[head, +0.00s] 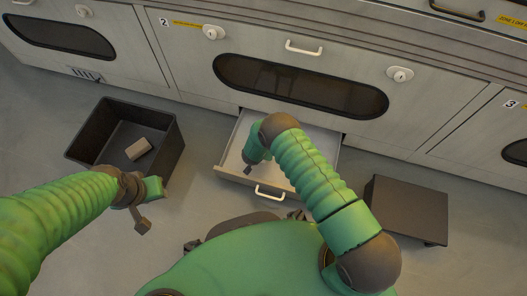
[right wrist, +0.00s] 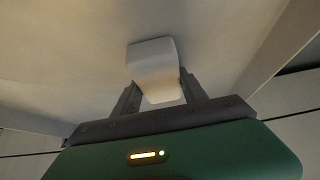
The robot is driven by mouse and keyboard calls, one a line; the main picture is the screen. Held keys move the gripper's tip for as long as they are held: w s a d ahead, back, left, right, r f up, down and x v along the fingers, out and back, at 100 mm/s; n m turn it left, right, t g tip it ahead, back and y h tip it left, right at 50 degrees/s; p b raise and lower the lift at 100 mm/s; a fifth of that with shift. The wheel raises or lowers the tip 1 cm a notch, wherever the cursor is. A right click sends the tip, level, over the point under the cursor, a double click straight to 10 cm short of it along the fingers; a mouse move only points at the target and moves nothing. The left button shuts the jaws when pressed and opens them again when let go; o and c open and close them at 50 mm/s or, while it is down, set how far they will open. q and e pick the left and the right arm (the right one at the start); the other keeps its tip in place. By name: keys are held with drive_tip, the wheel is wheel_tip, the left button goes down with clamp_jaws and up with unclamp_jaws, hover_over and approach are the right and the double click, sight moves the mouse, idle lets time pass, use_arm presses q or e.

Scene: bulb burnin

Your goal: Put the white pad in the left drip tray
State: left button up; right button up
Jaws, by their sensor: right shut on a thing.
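A white pad (right wrist: 152,62) is between the two fingers of my right gripper (right wrist: 160,92) in the right wrist view. The gripper is shut on it, over a pale surface. In the head view my right arm reaches down into a pulled-out drip tray (head: 232,177) under the cabinet section marked 2. My right gripper (head: 249,167) is partly hidden there by my own arm, and the pad cannot be made out. Whether the pad touches the tray floor I cannot tell. My left gripper (head: 149,207) is open and empty, in front of the black bin.
A black bin (head: 172,140) on the floor at left holds a beige block (head: 138,149). A low dark stand (head: 408,208) is on the floor at right. The cabinet (head: 300,45), with dark oval windows and white handles, stands behind the tray. Floor shows between these things.

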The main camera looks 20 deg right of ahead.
drive_tip(key=shift+d+f, duration=0.1)
drive_tip(key=shift+d, duration=0.05)
drive_tip(key=o, duration=1.3)
drive_tip(key=shift+o, duration=0.2)
